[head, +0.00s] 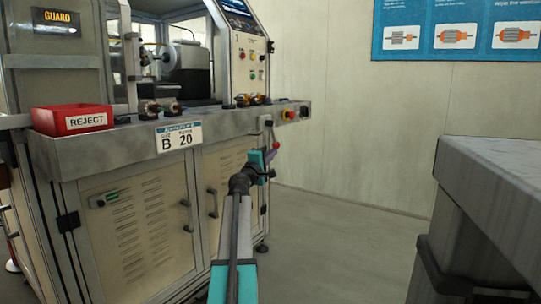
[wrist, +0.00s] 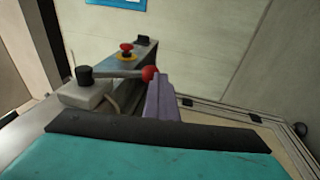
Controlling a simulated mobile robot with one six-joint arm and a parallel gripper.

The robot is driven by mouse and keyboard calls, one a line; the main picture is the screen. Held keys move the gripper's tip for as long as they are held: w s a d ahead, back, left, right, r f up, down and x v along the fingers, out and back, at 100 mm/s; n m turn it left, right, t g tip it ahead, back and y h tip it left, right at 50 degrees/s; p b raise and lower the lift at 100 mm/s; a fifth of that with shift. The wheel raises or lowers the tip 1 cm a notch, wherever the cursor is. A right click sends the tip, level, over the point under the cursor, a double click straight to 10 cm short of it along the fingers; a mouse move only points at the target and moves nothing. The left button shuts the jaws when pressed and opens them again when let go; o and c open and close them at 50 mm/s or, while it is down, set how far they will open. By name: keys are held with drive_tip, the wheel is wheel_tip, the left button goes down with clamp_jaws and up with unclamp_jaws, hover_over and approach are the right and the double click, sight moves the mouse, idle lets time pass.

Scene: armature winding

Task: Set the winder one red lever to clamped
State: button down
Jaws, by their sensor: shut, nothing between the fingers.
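The red lever is a thin grey rod with a red ball knob (head: 276,145), at the right front end of the winder. In the head view the rod hangs down from its pivot, just under the front ledge. In the wrist view the red knob (wrist: 149,73) sits at the end of the rod, which runs left to a black-capped pivot on a grey block (wrist: 84,95). My gripper (head: 271,155) is shut and empty, its purple fingers (wrist: 162,98) right beside the knob. I cannot tell whether they touch it.
The winder's front ledge (head: 230,128) runs above my gripper, with a red emergency button (wrist: 126,47) on its end box. A red reject bin (head: 72,118) stands on the ledge at left. A grey bench (head: 490,175) stands at right. The floor between is clear.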

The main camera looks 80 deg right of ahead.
drive_tip(key=shift+s+d+r, duration=0.15)
drive_tip(key=shift+d+r, duration=0.05)
drive_tip(key=shift+d, duration=0.05)
drive_tip(key=w+a+f, duration=0.2)
drive_tip(key=a+f, duration=0.5)
drive_tip(key=a, duration=0.5)
drive_tip(key=shift+w+a+f+p, duration=0.2)
drive_tip(key=shift+a+p, duration=0.1)
drive_tip(key=shift+p, duration=0.1)
idle(0.4)
